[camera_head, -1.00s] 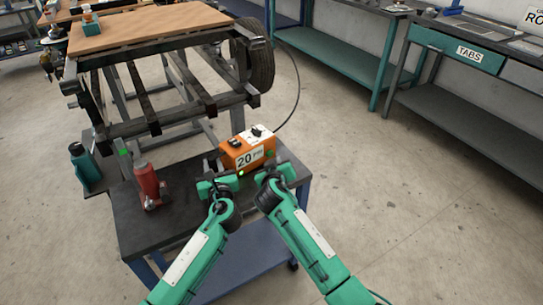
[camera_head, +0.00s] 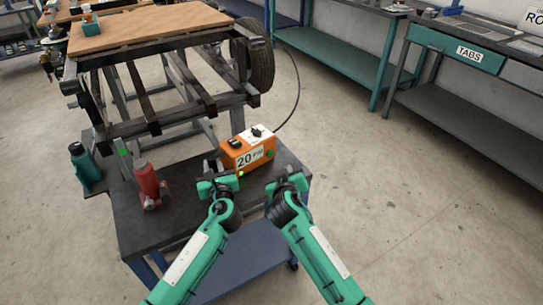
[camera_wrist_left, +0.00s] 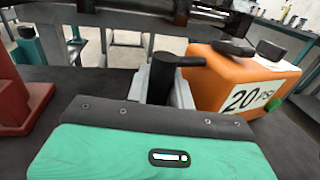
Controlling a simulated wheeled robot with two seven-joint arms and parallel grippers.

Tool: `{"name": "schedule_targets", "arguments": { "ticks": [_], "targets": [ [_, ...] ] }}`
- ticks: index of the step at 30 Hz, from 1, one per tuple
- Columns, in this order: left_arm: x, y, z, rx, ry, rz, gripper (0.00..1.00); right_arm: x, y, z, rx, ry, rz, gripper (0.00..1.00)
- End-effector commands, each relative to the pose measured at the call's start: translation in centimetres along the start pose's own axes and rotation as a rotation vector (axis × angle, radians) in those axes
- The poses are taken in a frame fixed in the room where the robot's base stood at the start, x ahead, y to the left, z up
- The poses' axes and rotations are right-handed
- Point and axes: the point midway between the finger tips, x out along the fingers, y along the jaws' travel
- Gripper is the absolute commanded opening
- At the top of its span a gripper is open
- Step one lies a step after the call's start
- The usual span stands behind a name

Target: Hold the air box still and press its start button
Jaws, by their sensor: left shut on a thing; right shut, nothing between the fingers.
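The orange air box (camera_head: 240,154) with a white "20 PSI" face stands on the dark cart top. Its green button (camera_head: 270,154) is on the right of that face and also shows in the left wrist view (camera_wrist_left: 272,93). My left gripper (camera_head: 214,176) is at the box's left side. It is shut on a black handle (camera_wrist_left: 168,72) that reaches to the box's left side; the grip itself is partly hidden. My right gripper (camera_head: 287,179) is shut and empty, in front of and right of the box, apart from the button.
A red bottle jack (camera_head: 148,182) stands on the cart (camera_head: 178,217) to the left. A metal frame with a tyre (camera_head: 255,62) is behind. A black hose (camera_head: 297,85) runs back from the box. Open floor lies right.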

Motion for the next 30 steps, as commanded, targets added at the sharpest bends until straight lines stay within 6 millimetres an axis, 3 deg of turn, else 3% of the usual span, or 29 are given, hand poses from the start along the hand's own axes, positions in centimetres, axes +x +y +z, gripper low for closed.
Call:
{"name": "schedule_targets", "arguments": {
  "ticks": [11,12,15,16,25,30],
  "targets": [
    [0.0,0.0,0.0,0.000,0.000,0.001,0.00,0.0,0.0,0.0,0.000,0.000,0.000,0.00],
    [0.0,0.0,0.0,0.000,0.000,0.001,0.27,0.0,0.0,0.0,0.000,0.001,0.000,0.00],
    [0.0,0.0,0.0,0.000,0.000,0.001,0.47,0.0,0.0,0.0,0.000,0.001,0.000,0.00],
    [0.0,0.0,0.0,0.000,0.000,0.001,0.49,0.0,0.0,0.0,0.000,0.001,0.000,0.00],
    [-0.2,0.0,0.0,0.000,0.000,0.000,0.49,0.0,0.0,0.0,0.000,0.001,0.000,0.00],
    [-2.2,-0.1,-0.1,-0.001,0.001,-0.002,0.49,0.0,0.0,-0.1,0.000,0.001,0.000,0.00]
  ]
}}
